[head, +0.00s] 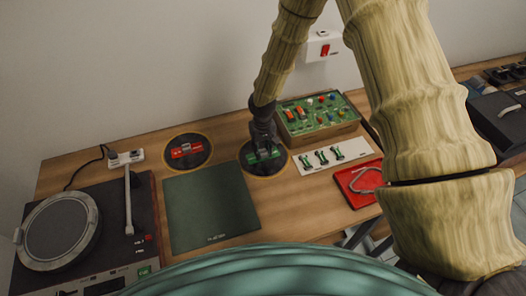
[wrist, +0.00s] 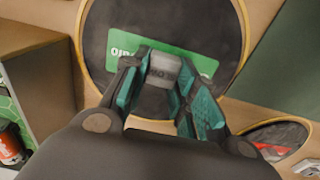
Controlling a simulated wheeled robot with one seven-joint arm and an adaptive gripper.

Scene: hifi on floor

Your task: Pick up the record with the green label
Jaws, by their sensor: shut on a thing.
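The record with the green label (head: 265,171) is a black disc inside a tan ring, at the middle of the wooden table. In the wrist view the same record (wrist: 207,30) fills the upper middle, and its green label (wrist: 120,45) shows partly behind the fingers. My gripper (head: 263,153) is over the centre of this record. In the wrist view my gripper (wrist: 162,80) is shut on a short grey grip piece at the label. The fingers hide part of the label. The record looks flat; I cannot tell whether it is clear of the table.
A red-label record (head: 187,151) lies to the left. A dark green mat (head: 210,208) and a turntable (head: 60,232) are nearer left. A green-topped electronics box (head: 318,116) is close on the right, with a white switch strip (head: 334,156) and a red tray (head: 352,187).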

